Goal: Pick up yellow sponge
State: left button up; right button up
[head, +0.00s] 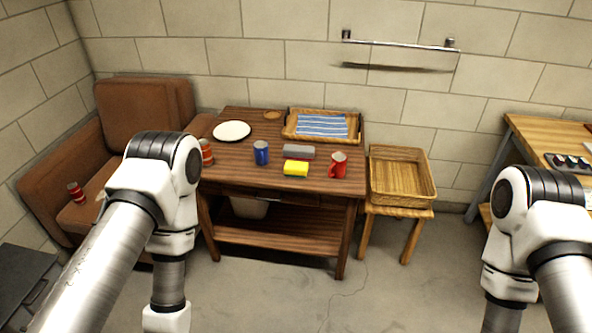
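The yellow sponge (296,168) lies on the dark wooden table (225,169), near its front edge. A blue mug (261,153) stands to its left and a red mug (338,166) to its right. A grey block-like object (298,151) lies just behind it. My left arm comes in from the left and hangs down in front of the armchair and the table's left side. My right arm is at the right edge. Both grippers are below the picture, out of sight. Nothing touches the sponge except the table.
A white plate (232,131), a red can (206,152) and a wooden tray (290,133) with a striped cloth share the table. A wicker basket (402,198) sits on a stool to the right. A brown armchair (140,112) stands left. Floor in front is clear.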

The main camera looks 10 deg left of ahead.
aim_at(291, 169)
jog(key=i+l+u, duration=0.1)
jog(key=i+l, duration=0.5)
jog(key=i, duration=0.2)
jog(key=i+l, duration=0.65)
jog(key=i, duration=0.15)
jog(key=j+u, duration=0.05)
